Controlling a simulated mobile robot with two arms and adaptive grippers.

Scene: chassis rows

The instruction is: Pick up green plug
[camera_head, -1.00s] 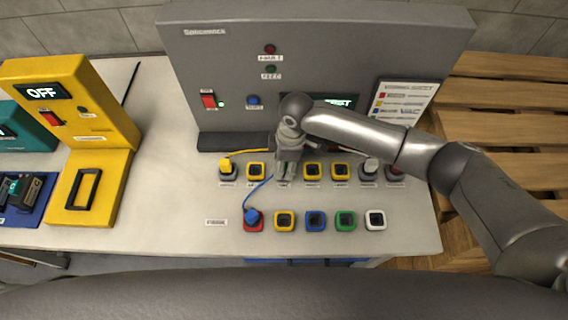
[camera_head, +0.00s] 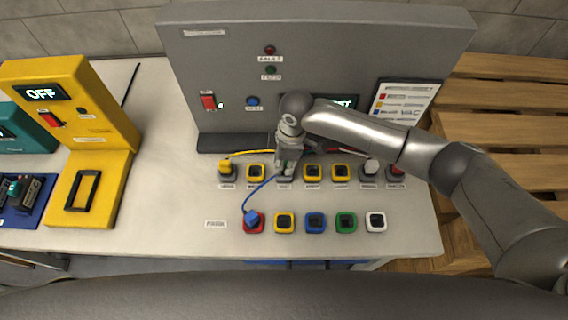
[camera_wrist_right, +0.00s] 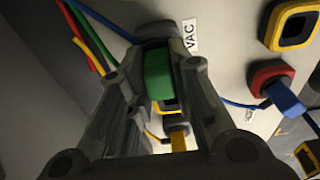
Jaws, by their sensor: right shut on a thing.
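The green plug (camera_wrist_right: 158,76) sits between the two fingers of my right gripper (camera_wrist_right: 153,88) in the right wrist view, with a finger on each side of it. Its far end is at a dark grey round socket beside a label reading VAC; whether it is seated there I cannot tell. In the head view my right gripper (camera_head: 286,166) points down at the back row of sockets and hides most of the plug. My left gripper is not in view.
A yellow plug (camera_head: 226,167) stands left in the back row. The grey panel (camera_head: 300,60) rises behind.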

